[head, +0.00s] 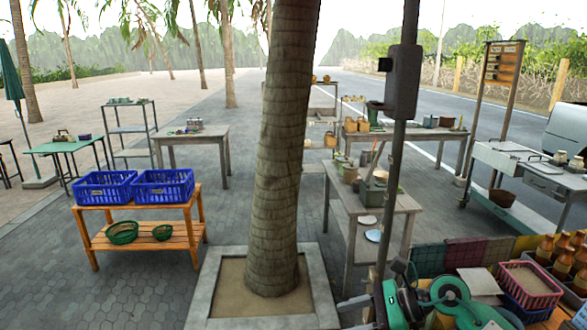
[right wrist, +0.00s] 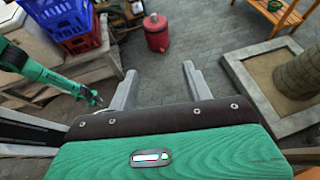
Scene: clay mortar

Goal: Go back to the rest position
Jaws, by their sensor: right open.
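My right gripper (right wrist: 159,70) is open in the right wrist view. Its two grey fingers stand wide apart with nothing between them, above the grey paving. In the head view, green and dark parts of my right arm show at the bottom right, beside the tree planter. A green arm, my left one, comes in at the left edge of the right wrist view. Its end, my left gripper (right wrist: 95,97), is small and dark there, and I cannot tell its jaws. The left arm does not show in the head view.
A palm trunk (head: 283,150) rises from a square planter (head: 212,290). An orange shelf (head: 130,240) holds blue crates (head: 165,187). A worktable (head: 340,200) and a tray of bottles (head: 530,260) stand on the right. A red canister (right wrist: 156,33) stands beyond my right gripper. Paving at lower left is clear.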

